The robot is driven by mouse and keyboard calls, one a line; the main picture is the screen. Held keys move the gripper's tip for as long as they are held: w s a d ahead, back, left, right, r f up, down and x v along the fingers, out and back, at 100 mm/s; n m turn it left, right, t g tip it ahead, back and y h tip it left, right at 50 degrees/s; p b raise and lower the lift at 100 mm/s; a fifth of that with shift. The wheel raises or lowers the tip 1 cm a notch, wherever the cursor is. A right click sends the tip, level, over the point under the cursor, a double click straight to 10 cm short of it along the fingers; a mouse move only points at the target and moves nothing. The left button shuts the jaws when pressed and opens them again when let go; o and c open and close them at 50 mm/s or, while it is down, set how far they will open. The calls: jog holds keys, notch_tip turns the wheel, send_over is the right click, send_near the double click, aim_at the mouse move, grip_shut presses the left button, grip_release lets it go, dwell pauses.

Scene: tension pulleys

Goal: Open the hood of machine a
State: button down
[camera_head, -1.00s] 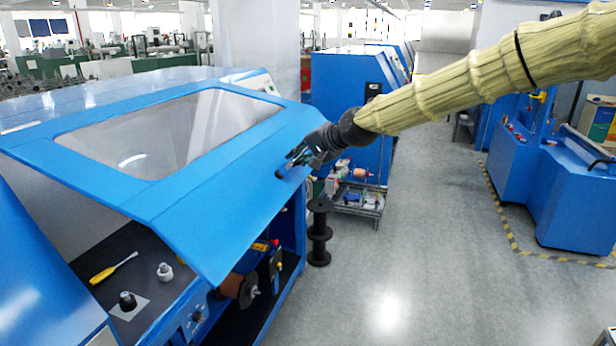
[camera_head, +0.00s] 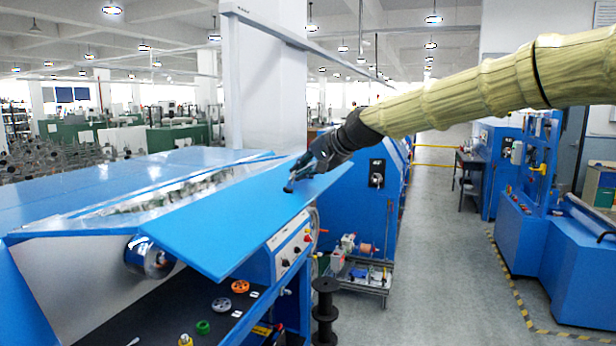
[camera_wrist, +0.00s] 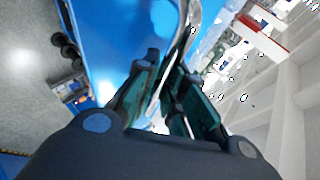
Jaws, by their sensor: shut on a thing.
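The blue hood (camera_head: 228,222) of the machine is raised, with its front panel tilted and its window (camera_head: 160,192) seen at a shallow angle. The exact contact of the fingertips is partly hidden. Under the hood, the machine's dark bed (camera_head: 175,300) shows.
Small coloured parts, including an orange wheel (camera_head: 240,286) and a green ring (camera_head: 203,327), lie on the bed. A black spool stand (camera_head: 325,310) and a low cart (camera_head: 358,280) stand right of the machine. Clear grey floor (camera_head: 450,280) lies further right.

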jog(key=c, duration=1.5)
grip_release()
jog(key=shift+a, duration=0.1)
jog(key=v, duration=1.2)
